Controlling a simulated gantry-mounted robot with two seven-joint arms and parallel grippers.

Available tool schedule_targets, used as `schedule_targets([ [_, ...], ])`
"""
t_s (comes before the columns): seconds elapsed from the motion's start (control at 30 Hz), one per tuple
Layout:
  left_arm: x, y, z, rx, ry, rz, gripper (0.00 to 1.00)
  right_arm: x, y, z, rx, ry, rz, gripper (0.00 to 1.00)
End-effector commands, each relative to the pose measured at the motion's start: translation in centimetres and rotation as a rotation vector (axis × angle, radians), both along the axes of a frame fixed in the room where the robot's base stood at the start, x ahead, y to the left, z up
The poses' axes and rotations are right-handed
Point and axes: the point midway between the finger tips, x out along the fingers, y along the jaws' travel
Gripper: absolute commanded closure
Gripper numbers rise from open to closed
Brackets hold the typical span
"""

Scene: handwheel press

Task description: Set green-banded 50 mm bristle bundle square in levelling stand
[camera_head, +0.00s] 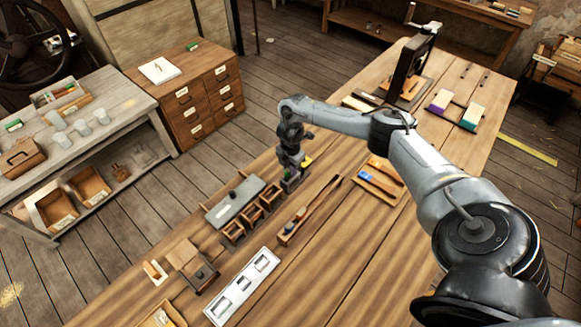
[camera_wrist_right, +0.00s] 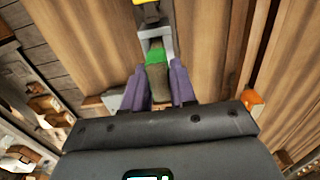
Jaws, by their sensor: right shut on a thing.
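My right gripper (camera_head: 291,183) is low over the long workbench, left of its middle in the head view. In the right wrist view its purple fingers (camera_wrist_right: 158,88) are shut on a short grey-brown bristle bundle (camera_wrist_right: 157,78) with a green band (camera_wrist_right: 155,55) at its far end. A light grey bracket-like piece (camera_wrist_right: 168,42), which looks like the levelling stand, is just beyond the green band, with a yellow part (camera_wrist_right: 148,12) further out. I cannot tell whether bundle and stand touch. In the head view the gripper hides the bundle. My left gripper is not in view.
A grey slab (camera_head: 235,201) and small wooden bins (camera_head: 254,216) lie left of the gripper. A long wooden tool (camera_head: 310,212) lies to its right. A pale slotted tray (camera_head: 241,287) is nearer. A dark press frame (camera_head: 408,66) stands at the far end.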

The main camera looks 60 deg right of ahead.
Motion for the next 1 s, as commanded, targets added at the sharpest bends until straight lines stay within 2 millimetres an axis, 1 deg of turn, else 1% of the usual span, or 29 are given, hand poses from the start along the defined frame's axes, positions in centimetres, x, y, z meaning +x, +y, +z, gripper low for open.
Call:
schedule_targets([
  [0.47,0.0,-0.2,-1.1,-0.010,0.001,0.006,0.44,0.0,0.0,-1.7,0.000,-0.001,-0.001,1.00],
  [1.0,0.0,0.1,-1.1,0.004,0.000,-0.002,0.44,0.0,0.0,-1.8,0.000,-0.001,0.000,1.00],
])
